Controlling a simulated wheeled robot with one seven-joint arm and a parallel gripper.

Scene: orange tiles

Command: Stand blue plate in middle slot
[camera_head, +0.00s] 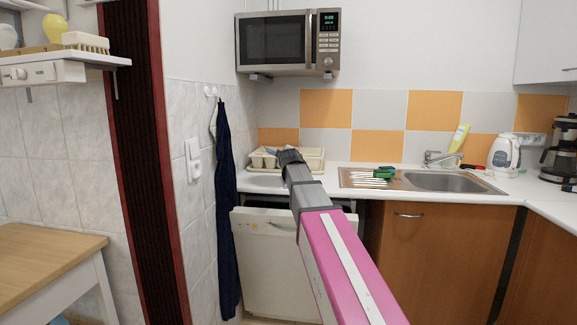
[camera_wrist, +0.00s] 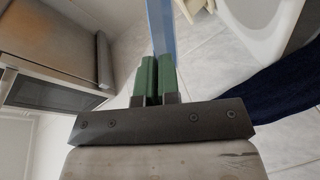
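My gripper (camera_wrist: 157,62) shows its two green fingers close together in the wrist view. A blue strip (camera_wrist: 161,25), which looks like the blue plate seen edge-on, rises from between them. In the head view the dark end of my gripper (camera_head: 289,156) is in front of the cream dish rack (camera_head: 314,154) on the counter.
The microwave (camera_head: 275,42) hangs above the rack. The metal sink (camera_head: 440,181) lies to the right, with a green object (camera_head: 384,173) on its drainboard. A dark blue cloth (camera_head: 226,200) hangs on the left wall. A white dishwasher (camera_head: 270,255) stands below the counter.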

